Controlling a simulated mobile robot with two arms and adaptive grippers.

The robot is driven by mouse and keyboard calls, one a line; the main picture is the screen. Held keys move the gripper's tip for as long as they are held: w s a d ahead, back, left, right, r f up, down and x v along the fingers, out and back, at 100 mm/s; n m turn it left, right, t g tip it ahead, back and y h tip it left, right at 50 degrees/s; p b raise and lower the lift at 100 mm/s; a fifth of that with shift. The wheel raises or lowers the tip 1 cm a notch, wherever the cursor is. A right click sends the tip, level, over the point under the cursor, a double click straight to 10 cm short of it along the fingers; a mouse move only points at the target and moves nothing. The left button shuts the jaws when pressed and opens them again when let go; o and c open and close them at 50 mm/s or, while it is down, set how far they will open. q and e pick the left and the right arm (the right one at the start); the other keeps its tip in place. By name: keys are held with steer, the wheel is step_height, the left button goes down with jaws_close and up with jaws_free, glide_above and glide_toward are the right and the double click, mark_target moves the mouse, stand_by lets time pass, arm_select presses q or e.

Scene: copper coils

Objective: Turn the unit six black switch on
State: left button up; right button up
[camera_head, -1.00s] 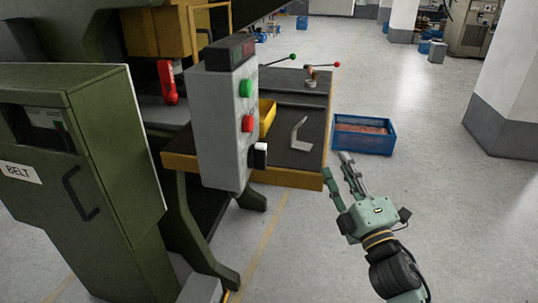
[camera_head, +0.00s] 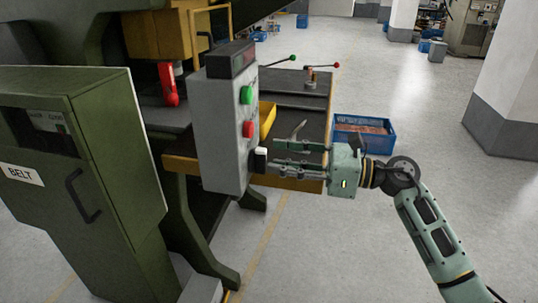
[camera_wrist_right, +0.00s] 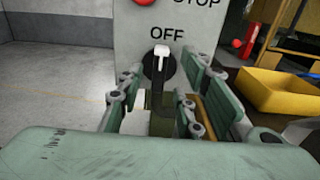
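The black switch (camera_head: 257,163) with a white tip sits low on the front of a grey control box (camera_head: 223,125). In the right wrist view the switch (camera_wrist_right: 158,68) points up at the word OFF, below a red button marked STOP. My right gripper (camera_head: 276,158) is level with the switch, fingers pointing left at it. In the right wrist view its fingers (camera_wrist_right: 157,98) are apart, one on each side of the switch handle; I cannot tell whether they touch it. My left gripper is not in view.
Green (camera_head: 247,94) and red (camera_head: 249,129) buttons sit above the switch. A green BELT cabinet (camera_head: 110,150) stands at left. Behind my gripper are a dark worktop (camera_head: 300,101) and a yellow tray (camera_head: 267,117). A blue crate (camera_head: 364,146) is on the floor. Floor at right is clear.

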mark_target(266, 160)
steer(key=shift+p+x, duration=0.35)
steer(key=shift+x, duration=1.3)
steer(key=shift+c, duration=0.2)
jaws_close()
